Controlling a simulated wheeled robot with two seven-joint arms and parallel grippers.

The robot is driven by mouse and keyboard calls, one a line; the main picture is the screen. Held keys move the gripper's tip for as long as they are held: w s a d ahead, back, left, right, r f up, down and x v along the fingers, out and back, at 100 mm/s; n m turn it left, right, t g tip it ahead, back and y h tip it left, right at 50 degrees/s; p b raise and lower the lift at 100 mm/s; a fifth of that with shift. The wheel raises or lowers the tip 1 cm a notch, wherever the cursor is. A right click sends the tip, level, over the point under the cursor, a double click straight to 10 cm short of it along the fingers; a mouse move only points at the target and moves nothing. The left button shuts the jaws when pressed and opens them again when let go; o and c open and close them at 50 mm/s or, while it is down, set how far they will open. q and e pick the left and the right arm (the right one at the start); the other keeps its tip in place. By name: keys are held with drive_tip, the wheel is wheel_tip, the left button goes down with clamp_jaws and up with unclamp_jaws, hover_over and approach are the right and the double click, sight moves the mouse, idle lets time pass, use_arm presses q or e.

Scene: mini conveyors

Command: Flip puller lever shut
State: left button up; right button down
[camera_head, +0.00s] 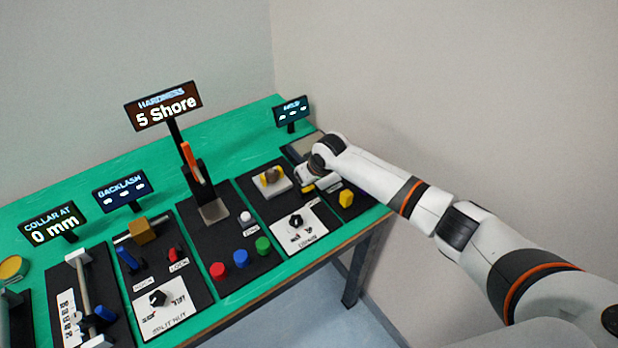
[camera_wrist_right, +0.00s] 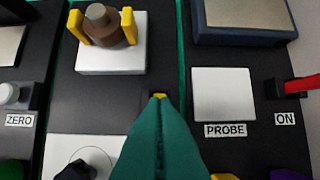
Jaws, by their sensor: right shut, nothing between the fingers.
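The puller (camera_head: 271,179) is a pair of yellow jaws around a brown cylinder on a white block. It also shows at the upper left of the right wrist view (camera_wrist_right: 127,27). My right gripper (camera_head: 308,187) is low over the right-hand panels, to the right of the puller. In the right wrist view its teal fingers (camera_wrist_right: 160,110) are shut and empty, pointing at the dark gap between the puller block and the probe pad. A small yellow piece (camera_wrist_right: 160,96) shows right at the fingertips; I cannot tell if it is the lever or if they touch.
A white probe pad (camera_wrist_right: 222,94) and a red lever (camera_wrist_right: 302,83) marked ON lie to the right. A dial (camera_head: 295,221) sits in front of the puller. A yellow button (camera_head: 346,198) stands near the table's front edge. Display signs stand along the back.

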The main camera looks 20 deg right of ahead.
drive_tip(key=shift+s+d+f+t, duration=0.15)
drive_tip(key=shift+s+f+t, duration=0.1)
drive_tip(key=shift+t, duration=0.45)
drive_tip(key=shift+s+y+p, duration=0.15)
drive_tip(key=shift+y+p, duration=0.15)
drive_tip(key=shift+s+r, duration=0.1)
drive_tip(key=shift+r, duration=0.05)
drive_tip(key=shift+w+f, duration=0.2)
drive_tip(key=shift+w+f+b, duration=0.1)
drive_tip(key=shift+b, duration=0.3)
drive_tip(key=shift+w+a+f+b, duration=0.15)
drive_tip(key=shift+w+a+b, duration=0.1)
drive_tip(key=shift+w+b, duration=0.1)
drive_tip(key=shift+w, duration=0.15)
use_arm(q)
drive_tip(key=w, duration=0.3)
drive_tip(key=shift+f+t, duration=0.1)
drive_tip(key=shift+t, duration=0.2)
